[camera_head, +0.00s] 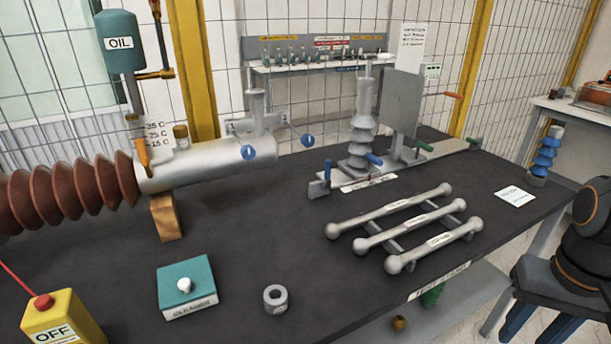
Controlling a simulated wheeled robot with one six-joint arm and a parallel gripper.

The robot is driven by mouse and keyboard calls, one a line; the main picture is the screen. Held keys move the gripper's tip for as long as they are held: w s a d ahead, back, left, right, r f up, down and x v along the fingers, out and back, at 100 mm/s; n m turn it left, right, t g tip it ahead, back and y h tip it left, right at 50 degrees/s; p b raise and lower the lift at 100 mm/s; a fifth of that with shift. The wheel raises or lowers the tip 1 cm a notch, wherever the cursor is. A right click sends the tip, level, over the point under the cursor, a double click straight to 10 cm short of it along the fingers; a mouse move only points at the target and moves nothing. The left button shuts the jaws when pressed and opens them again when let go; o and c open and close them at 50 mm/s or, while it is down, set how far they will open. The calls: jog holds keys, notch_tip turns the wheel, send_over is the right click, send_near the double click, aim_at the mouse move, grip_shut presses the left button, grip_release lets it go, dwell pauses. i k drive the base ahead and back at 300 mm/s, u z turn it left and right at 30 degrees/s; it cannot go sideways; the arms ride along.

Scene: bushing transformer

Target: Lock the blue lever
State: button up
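Two small blue levers stand on the grey clamp fixture (402,162) at the back right of the table. The left blue lever (327,171) is upright at the fixture's left end. The other blue lever (374,160) is tilted beside the grey ribbed insulator (361,125). Two blue round handles (248,153) also show on the silver cylinder (205,163). My gripper (535,325) is at the lower right, beyond the table's right edge, far from the levers. Its blue fingers look apart, with nothing visible between them; their ends are partly cut off.
Three silver bars (404,228) lie on a rack between my gripper and the fixture. A teal box (186,283), a grey ring (276,298) and a yellow OFF box (62,322) are nearer.

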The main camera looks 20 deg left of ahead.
aim_at(327, 185)
jog(key=u, duration=0.4)
jog(key=k, duration=0.95)
jog(key=z, duration=1)
jog(key=k, duration=0.45)
jog(key=z, duration=0.15)
jog(key=i, duration=0.7)
jog(key=u, duration=0.95)
jog(key=i, duration=1)
jog(key=u, duration=0.9)
